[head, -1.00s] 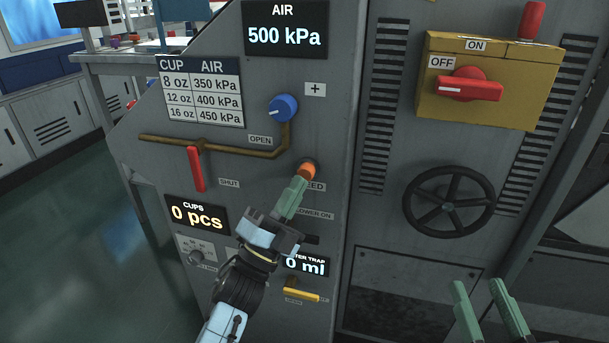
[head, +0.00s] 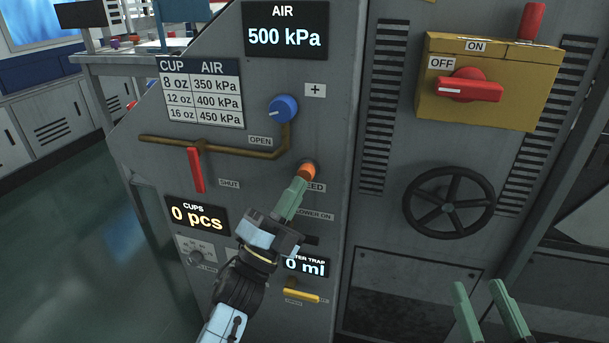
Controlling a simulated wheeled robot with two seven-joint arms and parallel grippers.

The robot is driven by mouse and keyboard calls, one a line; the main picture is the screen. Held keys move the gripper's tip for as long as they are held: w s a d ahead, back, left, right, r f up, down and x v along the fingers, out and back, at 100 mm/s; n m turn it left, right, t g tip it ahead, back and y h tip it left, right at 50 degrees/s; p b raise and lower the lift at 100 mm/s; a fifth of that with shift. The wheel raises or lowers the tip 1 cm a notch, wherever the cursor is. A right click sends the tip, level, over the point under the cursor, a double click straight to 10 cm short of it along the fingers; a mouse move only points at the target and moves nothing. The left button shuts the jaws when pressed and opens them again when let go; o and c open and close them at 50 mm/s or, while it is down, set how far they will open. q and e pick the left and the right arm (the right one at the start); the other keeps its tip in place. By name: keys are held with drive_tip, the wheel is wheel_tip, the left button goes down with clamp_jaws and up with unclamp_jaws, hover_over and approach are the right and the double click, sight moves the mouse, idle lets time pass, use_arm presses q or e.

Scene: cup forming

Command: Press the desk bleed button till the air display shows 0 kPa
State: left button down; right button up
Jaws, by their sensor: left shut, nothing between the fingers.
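The air display (head: 286,36) reads 500 kPa at the top of the grey panel. The round orange bleed button (head: 307,170) sits in a dark ring lower down, its label partly covered by my gripper. My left gripper (head: 302,182) is shut and empty, with its green fingertips at the lower edge of the button. The picture does not show clearly whether they touch it or how far it is pressed. My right gripper (head: 478,284) is open and empty at the lower right, its two green fingers apart.
A blue knob (head: 283,108) and a red lever (head: 195,169) on a brown pipe are near the button. A yellow lever (head: 301,296) is below. On the right are a red switch (head: 468,88) on a yellow box and a black handwheel (head: 449,203).

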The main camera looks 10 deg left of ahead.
use_arm(q)
drive_tip(key=shift+w, duration=0.1)
idle(0.7)
drive_tip(key=shift+w, duration=0.35)
drive_tip(key=shift+w+b, duration=0.3)
drive_tip(key=shift+w, duration=0.2)
idle(0.6)
drive_tip(key=shift+s, duration=0.15)
drive_tip(key=shift+s+p, duration=0.45)
drive_tip(key=shift+s, duration=0.35)
